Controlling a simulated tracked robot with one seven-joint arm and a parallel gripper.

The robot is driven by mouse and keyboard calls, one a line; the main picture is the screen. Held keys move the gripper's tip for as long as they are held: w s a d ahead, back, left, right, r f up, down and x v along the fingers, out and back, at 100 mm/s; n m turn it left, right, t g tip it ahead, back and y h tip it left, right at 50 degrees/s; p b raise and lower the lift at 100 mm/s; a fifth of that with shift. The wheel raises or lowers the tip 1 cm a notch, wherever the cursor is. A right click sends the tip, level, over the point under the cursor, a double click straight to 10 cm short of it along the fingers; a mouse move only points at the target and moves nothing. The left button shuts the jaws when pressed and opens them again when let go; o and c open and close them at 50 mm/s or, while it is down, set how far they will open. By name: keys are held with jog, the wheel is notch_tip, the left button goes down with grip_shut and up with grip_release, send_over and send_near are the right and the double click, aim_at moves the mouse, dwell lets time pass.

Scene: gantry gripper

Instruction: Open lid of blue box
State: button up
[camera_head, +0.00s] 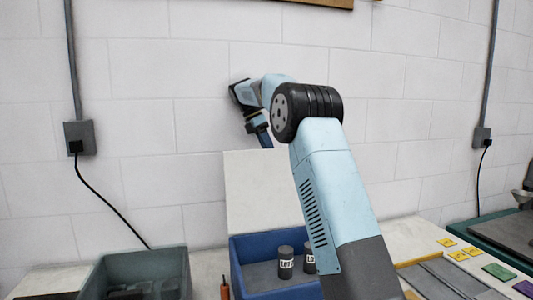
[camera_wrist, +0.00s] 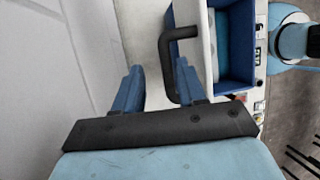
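The blue box (camera_head: 245,272) stands on the bench in the head view, partly hidden by my arm. Its cream lid (camera_head: 258,190) stands raised, roughly upright, at the box's back edge. Two dark labelled cylinders (camera_head: 286,262) stand inside. In the wrist view, the box (camera_wrist: 238,62) is at upper right, with the lid (camera_wrist: 206,62) nearly edge-on beside it. A black handle (camera_wrist: 168,68) projects from the lid. My gripper (camera_wrist: 158,75) is open. The handle's bar lies between the fingers in this view, nearer the right one; contact cannot be told. In the head view, the fingers are mostly hidden.
A grey-green bin (camera_head: 140,274) stands left of the box, and an orange-handled tool (camera_head: 224,291) lies between them. Coloured tags (camera_head: 498,271) and a green mat (camera_head: 505,235) are at right. The block wall (camera_head: 150,190) rises close behind the lid.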

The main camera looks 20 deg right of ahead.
jog(key=s+r, duration=0.2)
jog(key=r, duration=0.1)
jog(key=s+r, duration=0.6)
jog(key=s, duration=0.6)
jog(key=shift+a+r, duration=0.15)
jog(key=shift+r, duration=0.2)
